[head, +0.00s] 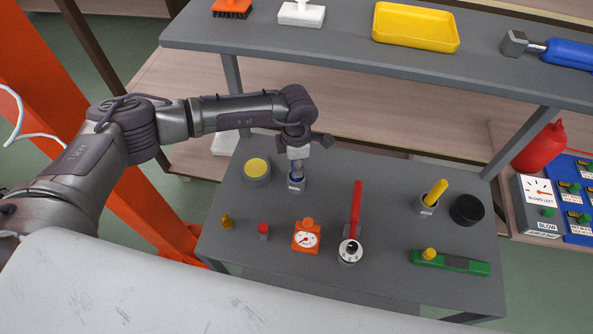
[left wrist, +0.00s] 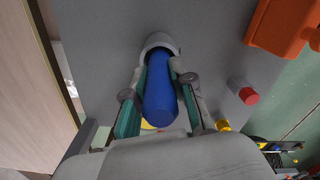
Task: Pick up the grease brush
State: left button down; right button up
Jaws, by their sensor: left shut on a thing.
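A blue handle (left wrist: 160,95), which I take to be the grease brush, stands in a small grey holder (head: 296,186) on the cart's lower shelf. My left gripper (head: 298,168) reaches down over the holder and is shut on the blue handle. In the left wrist view the two fingers lie on either side of it, and its lower end is inside the holder's round mouth (left wrist: 160,41). Any bristles are hidden. A second grey holder with a yellow handle (head: 436,191) stands further right. My right gripper is not in view.
Near the left holder are a round tin with a yellow top (head: 257,169), a red-topped piece (head: 263,230) and an orange gauge (head: 306,236). The upper shelf (head: 330,42) overhangs behind my arm.

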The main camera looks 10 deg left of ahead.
pick_arm(q)
jog(key=shift+r, duration=0.15)
jog(key=shift+r, duration=0.6)
jog(key=r, duration=0.1)
jog(key=r+b, duration=0.1)
jog(key=r, duration=0.1)
jog(key=r+b, duration=0.1)
jog(key=r, duration=0.1)
jog(key=shift+s+r, duration=0.15)
jog(key=shift+s, duration=0.25)
jog(key=s+b, duration=0.4)
jog(key=s, duration=1.3)
jog(key=shift+s, duration=0.15)
jog(key=shift+r, duration=0.1)
